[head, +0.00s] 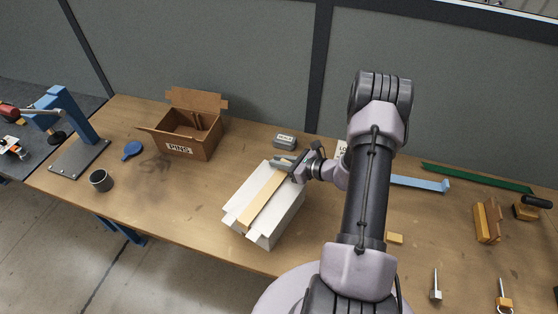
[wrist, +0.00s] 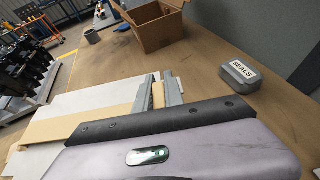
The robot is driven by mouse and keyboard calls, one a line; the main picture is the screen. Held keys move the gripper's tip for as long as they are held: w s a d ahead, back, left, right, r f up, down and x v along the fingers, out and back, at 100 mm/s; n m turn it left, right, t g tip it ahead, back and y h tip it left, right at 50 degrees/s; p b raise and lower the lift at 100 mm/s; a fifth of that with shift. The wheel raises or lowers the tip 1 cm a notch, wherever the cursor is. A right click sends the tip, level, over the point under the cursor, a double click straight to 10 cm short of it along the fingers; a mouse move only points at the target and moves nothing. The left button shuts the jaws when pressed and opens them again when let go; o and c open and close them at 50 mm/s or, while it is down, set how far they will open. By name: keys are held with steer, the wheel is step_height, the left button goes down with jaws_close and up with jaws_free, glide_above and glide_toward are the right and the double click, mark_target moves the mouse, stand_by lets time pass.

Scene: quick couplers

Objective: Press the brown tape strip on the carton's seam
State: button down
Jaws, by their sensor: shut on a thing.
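A long white carton (head: 281,213) lies on the bench, its near end flaps spread. A light brown tape strip (head: 262,203) runs lengthwise along the middle of its top. Both show in the wrist view, the carton (wrist: 90,102) and the strip (wrist: 75,126). My gripper (head: 283,163) is at the carton's far end, low over the strip's far end. In the wrist view its fingers (wrist: 159,92) are shut on a small tan piece (wrist: 158,95). I cannot tell whether this piece is the strip's end or separate. My wrist hides part of the carton.
An open brown box labelled PINS (head: 185,135) stands behind left, and a grey SEALS tin (head: 285,141) stands just behind my gripper. A dark cup (head: 101,180) and a blue paddle (head: 132,150) are further left.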

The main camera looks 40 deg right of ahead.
steer(key=shift+f, duration=0.2)
steer(key=c, duration=1.3)
jaws_free()
steer(key=shift+s, duration=0.1)
steer(key=shift+c, duration=0.2)
steer(key=p+v, duration=0.1)
steer(key=v, duration=1.6)
steer(key=shift+s+d, duration=0.1)
